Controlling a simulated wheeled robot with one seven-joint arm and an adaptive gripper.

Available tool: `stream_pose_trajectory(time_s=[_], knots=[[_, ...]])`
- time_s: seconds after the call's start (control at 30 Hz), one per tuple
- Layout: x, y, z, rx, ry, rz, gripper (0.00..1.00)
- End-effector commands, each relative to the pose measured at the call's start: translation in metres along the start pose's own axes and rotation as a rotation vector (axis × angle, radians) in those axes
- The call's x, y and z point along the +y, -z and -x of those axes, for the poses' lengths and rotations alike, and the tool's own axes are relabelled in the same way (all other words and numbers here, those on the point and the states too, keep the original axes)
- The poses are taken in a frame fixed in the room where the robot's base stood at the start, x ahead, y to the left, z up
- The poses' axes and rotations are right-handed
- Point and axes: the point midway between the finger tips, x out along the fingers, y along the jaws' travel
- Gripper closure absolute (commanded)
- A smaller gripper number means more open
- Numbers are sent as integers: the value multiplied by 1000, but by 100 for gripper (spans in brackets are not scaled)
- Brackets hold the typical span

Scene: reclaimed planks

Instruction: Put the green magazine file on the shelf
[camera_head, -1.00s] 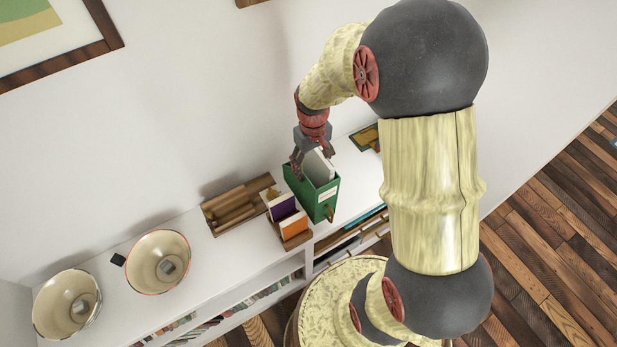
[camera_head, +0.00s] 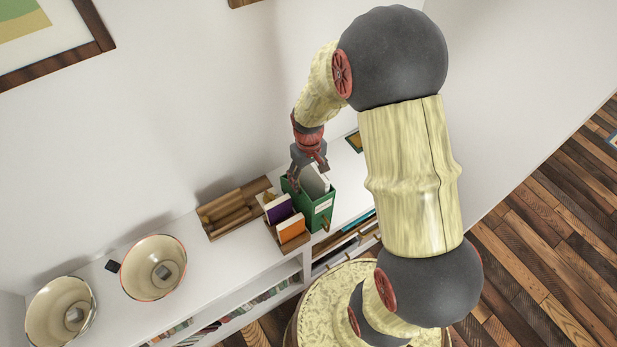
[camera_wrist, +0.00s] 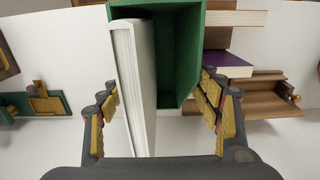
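The green magazine file (camera_head: 321,208) stands upright on the white cabinet top, with a pale label on its front and a white book (camera_wrist: 137,85) inside. My gripper (camera_head: 308,180) is over the file's open top, pointing down. In the wrist view my gripper (camera_wrist: 160,92) has its fingers wide apart, one beside the white book and one beside the green file's right wall (camera_wrist: 189,55). I cannot tell whether either finger touches the file. The low white shelf unit (camera_head: 243,296) has open compartments with books below its top.
A wooden holder with a purple book (camera_head: 278,210) and an orange book (camera_head: 291,228) stands close to the file. Behind it is a wooden tray (camera_head: 235,208). Two cream bowls (camera_head: 60,311) (camera_head: 153,267) stand to the left. A small green-and-wood object (camera_wrist: 46,103) lies on the other side.

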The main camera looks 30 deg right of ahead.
Motion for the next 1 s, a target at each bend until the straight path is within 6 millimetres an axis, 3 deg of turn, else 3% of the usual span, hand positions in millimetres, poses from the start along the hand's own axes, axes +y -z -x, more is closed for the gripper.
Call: stream_pose_trajectory(time_s=[0.3,0.67,0.87,1.0], knots=[[0,0,0,0,0,0,18],[0,0,4,1,0,0,18],[0,1,32,3,-1,0,18],[0,1,62,4,-1,0,18]])
